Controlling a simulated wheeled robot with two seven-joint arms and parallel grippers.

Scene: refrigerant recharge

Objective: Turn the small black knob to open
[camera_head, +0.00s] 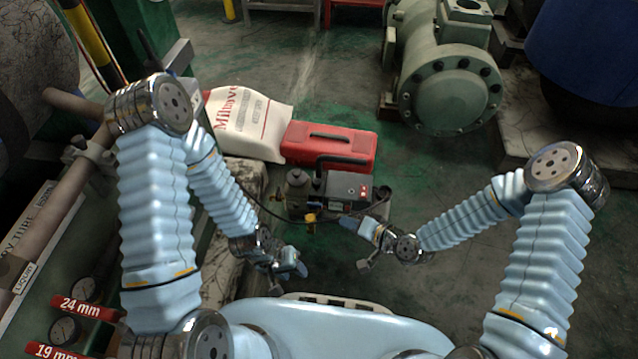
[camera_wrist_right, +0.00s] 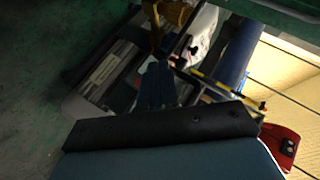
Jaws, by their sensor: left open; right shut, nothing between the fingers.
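A small dark machine (camera_head: 343,188) with a grey body and red marks on top stands on the floor in the middle of the head view. A yellow fitting (camera_head: 310,219) is at its front. I cannot make out the small black knob for certain. My right gripper (camera_head: 350,224) is shut and empty, its tip close to the front of the machine. Whether it touches anything is unclear. The right wrist view shows its blue fingertips (camera_wrist_right: 156,86) beside the dark machine (camera_wrist_right: 112,72). My left gripper (camera_head: 298,268) is open and empty, lower left of the machine.
A red case (camera_head: 330,143) and a white printed bag (camera_head: 248,122) lie behind the machine. A black hose curves around the machine's front. Pipes and gauges (camera_head: 64,331) line the left. A large green compressor (camera_head: 450,88) stands at the back right. Floor right of the machine is clear.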

